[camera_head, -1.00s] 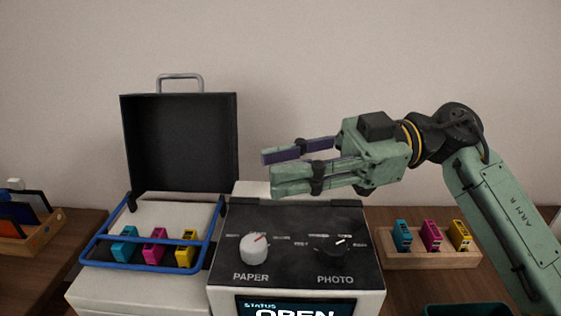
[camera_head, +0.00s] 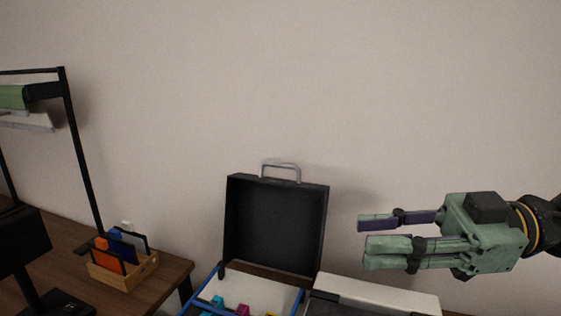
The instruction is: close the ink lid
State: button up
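The ink lid (camera_head: 275,228) is a black, box-like cover with a grey metal handle (camera_head: 281,170) on its top edge. It stands upright, hinged open behind the ink bay. The bay has a blue frame (camera_head: 205,296), with cyan (camera_head: 217,303), magenta (camera_head: 243,311) and yellow cartridges partly visible at the bottom edge. My gripper (camera_head: 362,238) is to the right of the lid, apart from it. Its fingers point left, with a gap between them and nothing held.
The printer's white top (camera_head: 385,296) lies below my gripper. A wooden holder (camera_head: 130,272) with orange and blue cards sits on the brown table (camera_head: 165,278) at left. A black stand (camera_head: 82,155) rises at far left. The wall space above the lid is clear.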

aim_at(272, 222)
jog(key=k+j, duration=0.25)
jog(key=k, duration=0.2)
jog(key=k+j, duration=0.3)
jog(key=k, duration=0.2)
